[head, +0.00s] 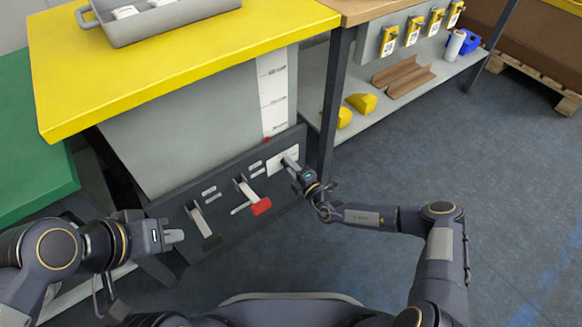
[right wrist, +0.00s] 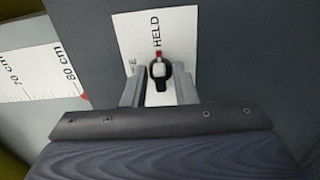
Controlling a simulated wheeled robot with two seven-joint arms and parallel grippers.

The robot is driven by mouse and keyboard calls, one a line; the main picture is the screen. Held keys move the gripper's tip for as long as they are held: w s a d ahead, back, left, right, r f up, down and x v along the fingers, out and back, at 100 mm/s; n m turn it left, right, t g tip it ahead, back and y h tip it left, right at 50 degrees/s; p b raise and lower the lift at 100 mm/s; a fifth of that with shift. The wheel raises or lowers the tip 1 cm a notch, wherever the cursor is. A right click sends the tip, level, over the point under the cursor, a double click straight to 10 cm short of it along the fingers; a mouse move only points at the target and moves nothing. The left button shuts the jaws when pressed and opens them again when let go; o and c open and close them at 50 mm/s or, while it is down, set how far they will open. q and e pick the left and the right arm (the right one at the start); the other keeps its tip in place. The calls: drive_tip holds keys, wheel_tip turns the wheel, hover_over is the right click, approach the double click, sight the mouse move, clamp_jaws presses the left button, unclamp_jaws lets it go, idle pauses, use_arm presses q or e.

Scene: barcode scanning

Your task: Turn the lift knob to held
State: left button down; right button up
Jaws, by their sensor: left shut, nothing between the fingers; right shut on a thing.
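The lift knob (right wrist: 158,83) is black with a white pointer and a red tip, on a white label plate (right wrist: 190,40) that also shows in the head view (head: 275,165). The pointer's red tip points at the word HELD; another word at the left is mostly hidden by a finger. My right gripper (head: 290,162) is at the plate, with its two fingers on either side of the knob, shut on it. In the head view the knob is hidden by the gripper. My left gripper (head: 180,237) is shut and empty, left of the dark panel, apart from the levers.
The dark panel (head: 225,225) carries a lever with a red handle (head: 260,206) and one with a dark handle (head: 211,242). The height scale (head: 272,90) has a red marker near 80 cm in the wrist view. A yellow tabletop (head: 170,65) overhangs the panel.

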drive_tip(key=o, duration=0.7)
drive_tip(key=shift+c, duration=0.2)
drive_tip(key=p+v, duration=0.2)
drive_tip(key=v, duration=0.6)
drive_tip(key=shift+p, duration=0.35)
